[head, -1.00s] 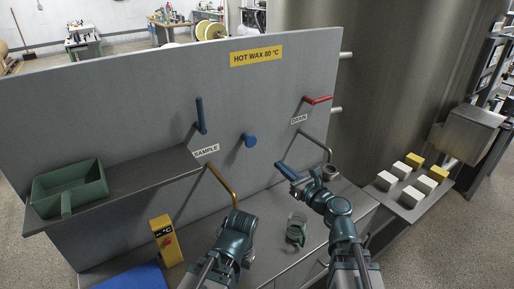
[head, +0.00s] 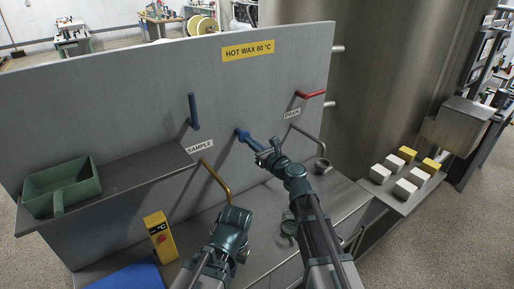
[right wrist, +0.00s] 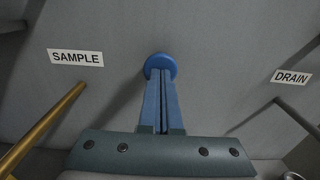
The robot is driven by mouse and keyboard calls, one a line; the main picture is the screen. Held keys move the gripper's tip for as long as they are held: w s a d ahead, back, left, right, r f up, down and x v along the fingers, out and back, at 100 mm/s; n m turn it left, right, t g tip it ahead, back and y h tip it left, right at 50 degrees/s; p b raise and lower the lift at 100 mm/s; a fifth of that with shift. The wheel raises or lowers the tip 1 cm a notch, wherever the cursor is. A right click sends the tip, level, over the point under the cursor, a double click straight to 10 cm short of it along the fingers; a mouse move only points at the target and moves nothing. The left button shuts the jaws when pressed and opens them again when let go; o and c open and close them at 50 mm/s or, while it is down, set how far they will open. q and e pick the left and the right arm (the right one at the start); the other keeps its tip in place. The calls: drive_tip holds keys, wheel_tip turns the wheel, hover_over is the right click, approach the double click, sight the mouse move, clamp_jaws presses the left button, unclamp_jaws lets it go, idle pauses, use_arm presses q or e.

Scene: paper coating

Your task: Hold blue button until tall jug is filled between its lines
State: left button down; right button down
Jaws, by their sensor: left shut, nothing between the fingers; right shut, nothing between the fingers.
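The round blue button (head: 239,132) is on the grey panel between the SAMPLE and DRAIN labels; it also shows in the right wrist view (right wrist: 160,64). My right gripper (head: 246,136) is shut and empty, its blue fingertips at the button's face. I cannot tell whether they press it. My left gripper (head: 233,220) is low in front of the brass sample spout (head: 214,177), its fingers hidden. A clear vessel with green parts (head: 289,226) stands on the counter, mostly hidden by my right arm. I cannot tell whether it is the tall jug; no lines or fill level show.
A blue lever (head: 193,111) and a red lever (head: 311,94) are on the panel. A green scoop-like tray (head: 62,187) lies on the left shelf. A yellow temperature device (head: 160,238) stands at lower left.

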drive_tip(key=shift+w+a, duration=0.15)
drive_tip(key=shift+w, duration=0.05)
drive_tip(key=shift+x, duration=0.85)
drive_tip(key=v, duration=1.4)
drive_tip(key=shift+s, duration=0.15)
